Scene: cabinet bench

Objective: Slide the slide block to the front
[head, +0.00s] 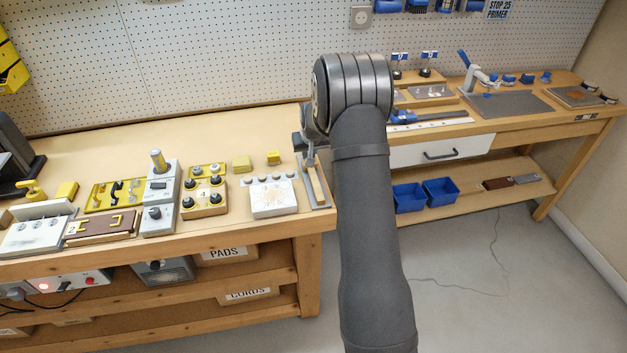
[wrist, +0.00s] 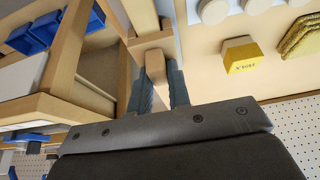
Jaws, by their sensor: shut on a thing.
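The slide block (wrist: 155,64) shows in the wrist view as a tan block between the two fingers of my gripper (wrist: 156,90). My gripper is shut on it, with one finger on each side. The slide's narrow frame (head: 316,188) lies at the right end of the left bench in the head view, running from back to front. My gripper (head: 309,152) is at the back part of this frame there, and my arm hides part of that area. The block itself is hard to make out in the head view.
A white panel with round knobs (head: 272,198) sits just left of the slide. A yellow block (head: 273,158) stands behind it and also shows in the wrist view (wrist: 240,56). A gap separates the bench from the right bench with blue bins (head: 439,191).

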